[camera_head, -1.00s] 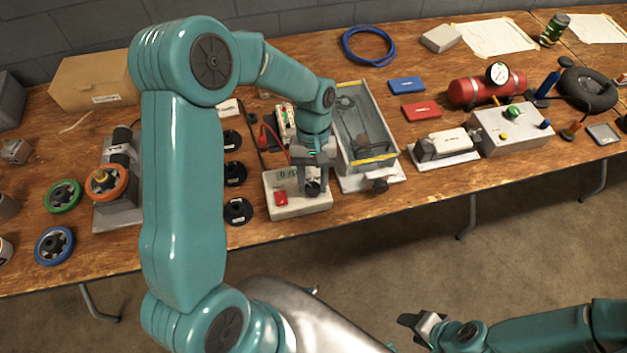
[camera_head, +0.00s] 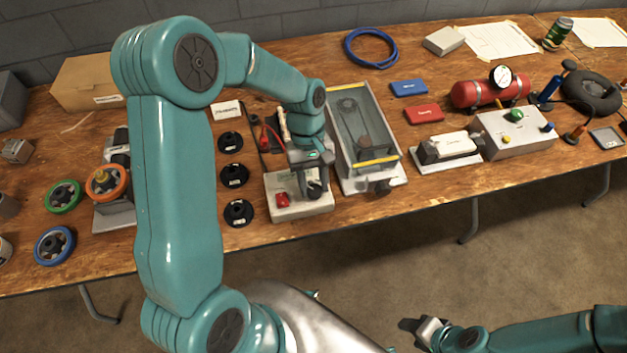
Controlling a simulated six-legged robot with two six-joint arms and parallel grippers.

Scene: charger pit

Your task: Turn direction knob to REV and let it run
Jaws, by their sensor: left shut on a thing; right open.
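A light grey control box (camera_head: 300,208) with a red switch (camera_head: 283,200) on its front left stands near the table's front edge. My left gripper (camera_head: 314,186) points down over the box's right part and is shut on a dark knob (camera_head: 315,190) there. The gripper hides most of the knob and its markings, so I cannot read its setting. The box's display is hidden behind the gripper. My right gripper (camera_head: 425,328) is open and empty, low over the floor in front of the table.
A clear-topped channel unit (camera_head: 365,130) stands right of the box. Several black discs (camera_head: 235,176) lie to its left. A red lead (camera_head: 268,135) runs behind it. A red tank (camera_head: 490,92) and a grey valve box (camera_head: 515,135) are further right.

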